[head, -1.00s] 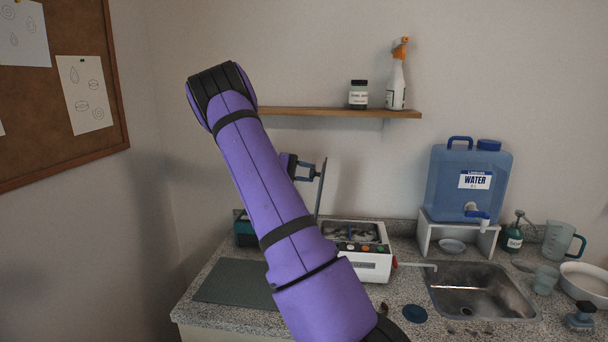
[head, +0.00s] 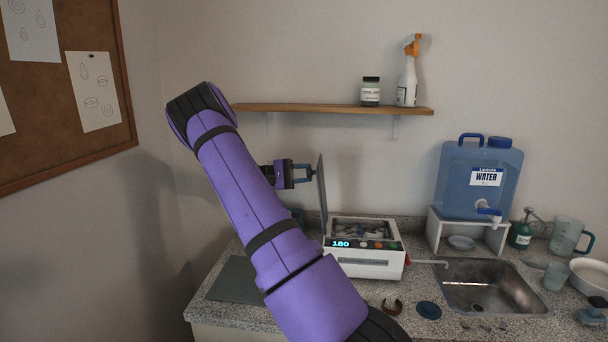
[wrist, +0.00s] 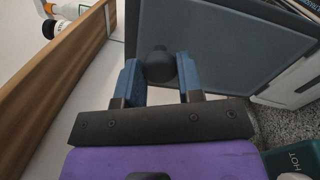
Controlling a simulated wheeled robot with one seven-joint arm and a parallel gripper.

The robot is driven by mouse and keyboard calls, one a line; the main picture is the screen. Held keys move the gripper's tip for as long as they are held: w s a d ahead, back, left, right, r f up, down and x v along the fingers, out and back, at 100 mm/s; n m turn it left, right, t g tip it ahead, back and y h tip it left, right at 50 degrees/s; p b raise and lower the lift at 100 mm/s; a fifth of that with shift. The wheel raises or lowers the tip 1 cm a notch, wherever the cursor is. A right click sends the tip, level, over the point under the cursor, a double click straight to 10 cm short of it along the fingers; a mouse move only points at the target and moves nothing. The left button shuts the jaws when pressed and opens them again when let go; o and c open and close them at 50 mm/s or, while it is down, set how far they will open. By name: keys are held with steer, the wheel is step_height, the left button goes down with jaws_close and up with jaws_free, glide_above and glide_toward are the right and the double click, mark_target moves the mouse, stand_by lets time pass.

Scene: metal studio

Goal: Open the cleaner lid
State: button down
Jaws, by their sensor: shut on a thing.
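The cleaner (head: 365,262) is a white box with a display reading 180 and several buttons, on the counter in the head view. Its lid (head: 321,190) is a thin grey panel standing about upright at the cleaner's left edge, so the top is uncovered and contents show inside. My gripper (head: 303,173) is at the lid's left face. In the wrist view, its blue fingers (wrist: 160,82) are shut around the dark round knob (wrist: 160,66) on the grey lid panel (wrist: 215,40). The lid's hinge is not clear.
A wooden shelf (head: 330,108) with a jar (head: 371,92) and spray bottle (head: 408,75) runs above the lid. A blue water container (head: 478,180) and sink (head: 490,287) are at right. A dark mat (head: 240,280) lies left; a green HOT-labelled item (wrist: 295,160) is near my gripper.

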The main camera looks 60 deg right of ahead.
steer(key=c, duration=0.8)
jaws_free()
steer(key=shift+o, duration=0.2)
steer(key=v, duration=1)
steer(key=shift+w+a, duration=0.2)
steer(key=shift+w, duration=0.15)
steer(key=s+a+r+n+t+y, duration=0.2)
steer(key=s+a+r+t, duration=0.25)
steer(key=a, duration=0.35)
steer(key=s+a+r+n+t+y, duration=0.1)
steer(key=s+a+r+t+y, duration=0.15)
steer(key=s+a+t, duration=0.35)
steer(key=s+a+r+n+t+y, duration=0.1)
steer(key=s+a+r+n+t, duration=0.25)
steer(key=a, duration=0.55)
steer(key=s+a+r+n+t+y, duration=0.1)
steer(key=s+a+r+t+y, duration=0.1)
steer(key=s+a+t, duration=0.6)
steer(key=s+a+y, duration=0.1)
steer(key=s+a, duration=0.6)
steer(key=a, duration=0.2)
steer(key=shift+a+t, duration=0.3)
steer(key=shift+a, duration=0.1)
